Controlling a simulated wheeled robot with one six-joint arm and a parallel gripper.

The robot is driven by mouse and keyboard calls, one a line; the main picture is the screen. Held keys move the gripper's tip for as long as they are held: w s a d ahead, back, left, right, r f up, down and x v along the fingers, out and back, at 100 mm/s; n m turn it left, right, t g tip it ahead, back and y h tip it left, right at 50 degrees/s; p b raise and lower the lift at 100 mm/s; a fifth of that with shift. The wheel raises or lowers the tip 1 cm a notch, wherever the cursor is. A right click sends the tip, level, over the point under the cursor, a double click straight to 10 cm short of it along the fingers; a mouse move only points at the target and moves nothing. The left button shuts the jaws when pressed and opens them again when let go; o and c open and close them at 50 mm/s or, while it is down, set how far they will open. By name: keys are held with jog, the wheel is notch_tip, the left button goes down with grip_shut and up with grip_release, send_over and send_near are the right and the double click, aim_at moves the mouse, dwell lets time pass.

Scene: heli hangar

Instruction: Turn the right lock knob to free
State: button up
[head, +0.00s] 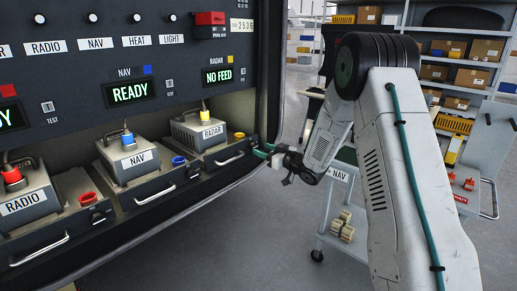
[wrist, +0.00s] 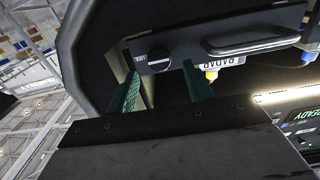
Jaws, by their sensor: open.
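The right lock knob is a round dark knob (wrist: 159,57) with a pale line across it, on the front of the RADAR tray (wrist: 225,45) in the wrist view. The line lies nearly level there, toward a small pale label on its left. My gripper (wrist: 162,70) is open. Its two green fingers stand either side of the knob, short of it, and I see no contact. In the head view my gripper (head: 264,151) is at the right end of the RADAR tray front (head: 222,158), and the knob is hidden there.
The NAV tray (head: 155,190) and RADIO tray (head: 50,240) lie left of the RADAR tray. The rack's right side edge (head: 270,70) is close to my gripper. A trolley (head: 340,205) and shelves with boxes (head: 465,75) stand behind my arm.

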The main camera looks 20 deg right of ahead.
aim_at(255, 146)
jog(key=shift+x, duration=1.7)
jog(key=shift+c, duration=0.2)
jog(key=c, duration=0.9)
